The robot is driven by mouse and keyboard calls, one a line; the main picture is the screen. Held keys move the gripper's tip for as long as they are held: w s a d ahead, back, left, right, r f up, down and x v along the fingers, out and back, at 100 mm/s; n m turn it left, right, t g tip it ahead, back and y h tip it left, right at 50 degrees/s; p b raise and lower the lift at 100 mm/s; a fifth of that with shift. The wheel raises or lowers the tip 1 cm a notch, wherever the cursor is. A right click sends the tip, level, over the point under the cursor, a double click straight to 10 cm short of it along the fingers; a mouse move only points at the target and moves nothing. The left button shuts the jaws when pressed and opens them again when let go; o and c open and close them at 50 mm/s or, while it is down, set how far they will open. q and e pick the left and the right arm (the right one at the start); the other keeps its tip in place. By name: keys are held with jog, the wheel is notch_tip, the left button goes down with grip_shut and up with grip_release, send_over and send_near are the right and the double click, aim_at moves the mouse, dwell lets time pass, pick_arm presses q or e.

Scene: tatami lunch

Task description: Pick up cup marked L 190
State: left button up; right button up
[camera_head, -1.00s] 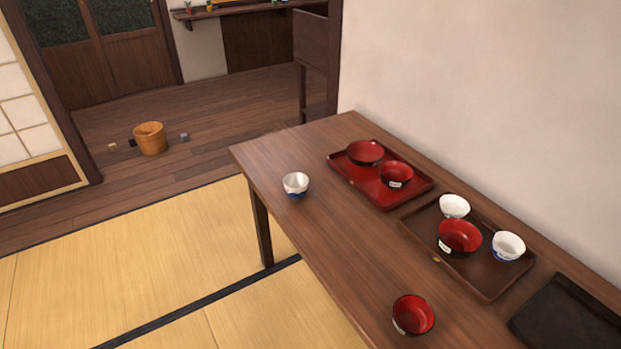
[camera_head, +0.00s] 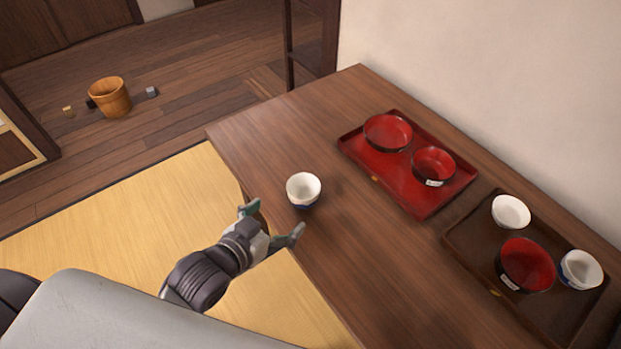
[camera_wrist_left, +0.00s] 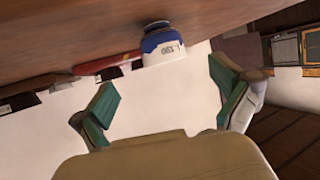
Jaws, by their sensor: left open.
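The white cup with a blue base (camera_head: 303,188) stands upright on the wooden table near its left edge. My left gripper (camera_head: 272,222) is open and empty at the table's edge, just short of the cup, toward the lower left in the head view. In the left wrist view the cup is beyond and between the open fingers (camera_wrist_left: 163,92), not touched by them. My right gripper is not in view.
A red tray (camera_head: 400,183) holds two red bowls. A dark tray (camera_head: 470,238) holds a red bowl (camera_head: 527,266) and two white cups. The table (camera_head: 385,270) is clear around the cup. A wooden bucket (camera_head: 110,97) stands on the floor.

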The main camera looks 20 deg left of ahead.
pick_arm(q)
send_near(311, 184)
jog(key=x, duration=0.3)
jog(key=shift+d+f, duration=0.2)
jog(key=shift+f, duration=0.15)
jog(key=x, duration=0.5)
jog(key=shift+w+r, duration=0.1)
jog(key=shift+w, duration=0.4)
jog(key=shift+a, duration=0.1)
jog(key=c, duration=1.3)
